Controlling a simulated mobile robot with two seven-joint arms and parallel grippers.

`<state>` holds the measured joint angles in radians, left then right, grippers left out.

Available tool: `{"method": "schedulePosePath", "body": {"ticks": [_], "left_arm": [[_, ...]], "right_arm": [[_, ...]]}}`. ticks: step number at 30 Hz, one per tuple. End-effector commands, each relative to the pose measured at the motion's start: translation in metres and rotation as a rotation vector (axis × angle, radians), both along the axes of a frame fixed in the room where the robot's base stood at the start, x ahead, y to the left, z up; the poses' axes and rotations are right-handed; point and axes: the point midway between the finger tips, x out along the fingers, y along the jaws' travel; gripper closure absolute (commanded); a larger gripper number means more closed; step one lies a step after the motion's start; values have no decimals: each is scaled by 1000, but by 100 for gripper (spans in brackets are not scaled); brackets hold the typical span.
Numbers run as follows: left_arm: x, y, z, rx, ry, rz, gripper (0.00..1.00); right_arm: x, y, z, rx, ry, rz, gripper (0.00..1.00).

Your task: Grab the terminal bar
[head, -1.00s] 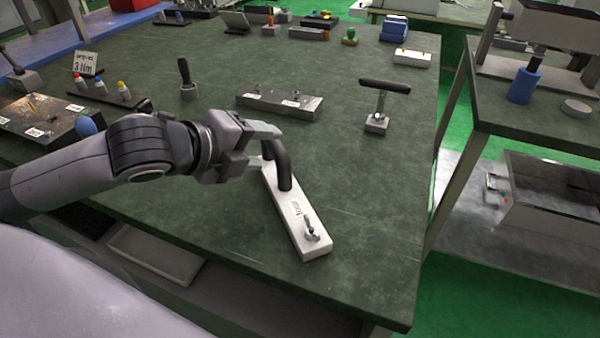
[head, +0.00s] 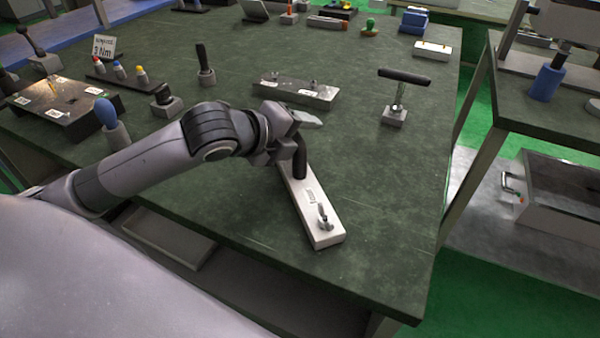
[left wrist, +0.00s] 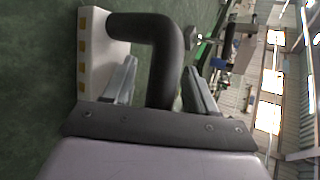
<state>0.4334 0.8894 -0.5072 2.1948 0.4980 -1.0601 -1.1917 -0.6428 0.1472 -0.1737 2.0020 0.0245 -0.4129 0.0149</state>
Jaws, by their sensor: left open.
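A long white bar (head: 312,206) lies on the green bench, with a black bent handle (head: 301,160) at its far end and a metal wing-nut stud (head: 325,217) at its near end. I take it for the terminal bar. My left gripper (head: 303,135) is open at the top of the handle. In the left wrist view, the black handle (left wrist: 160,35) runs between the two open fingers of my left gripper (left wrist: 160,80), with gaps visible beside it. The white bar (left wrist: 104,50) shows behind the left finger. My right gripper is not in view.
A grey bar with two studs (head: 295,91) lies behind the gripper. A T-handled tool (head: 397,98) stands to the right. Several upright tools and a dark panel (head: 62,110) are at the left. The bench right of the white bar is clear.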

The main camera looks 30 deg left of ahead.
Motion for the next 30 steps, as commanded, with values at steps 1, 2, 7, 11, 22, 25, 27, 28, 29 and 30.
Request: {"method": "schedulePosePath", "body": {"ticks": [1,2,7,11,22,25,27,28,29,30], "left_arm": [[0,0,0,0,0,0,43],[0,0,0,0,0,0,43],[0,0,0,0,0,0,92],[0,0,1,0,-2,0,100],[0,0,12,-1,-4,1,100],[1,0,25,-1,-7,1,100],[0,0,37,-1,-6,0,100],[1,0,44,-1,-9,0,100],[1,0,50,0,-8,1,100],[1,0,60,-1,-10,0,100]], "right_arm": [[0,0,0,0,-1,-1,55],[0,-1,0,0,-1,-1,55],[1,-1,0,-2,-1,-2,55],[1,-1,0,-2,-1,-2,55],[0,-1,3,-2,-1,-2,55],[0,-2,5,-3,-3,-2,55],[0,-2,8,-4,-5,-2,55],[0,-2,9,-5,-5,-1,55],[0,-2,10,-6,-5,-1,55],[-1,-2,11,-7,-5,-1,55]]}}
